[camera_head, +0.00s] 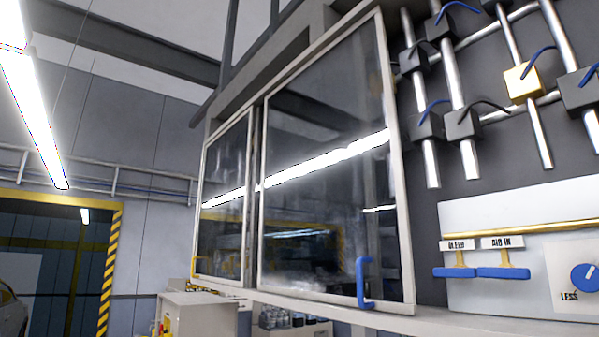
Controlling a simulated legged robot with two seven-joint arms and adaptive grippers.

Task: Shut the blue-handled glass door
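The glass door (325,180) with a light grey frame fills the middle of the head view. Its blue handle (364,284) sits at the lower right of the pane. A second, narrower-looking glass door (223,190) stands to its left, with a yellow handle (195,268) at its lower left. Reflections of a ceiling light cross both panes. I cannot tell from this angle whether the blue-handled door stands ajar. Neither of my grippers is in view.
Right of the door are metal pipes with dark valve blocks (463,125) and a yellow valve block (521,82). A pale ledge (430,322) runs under the doors.

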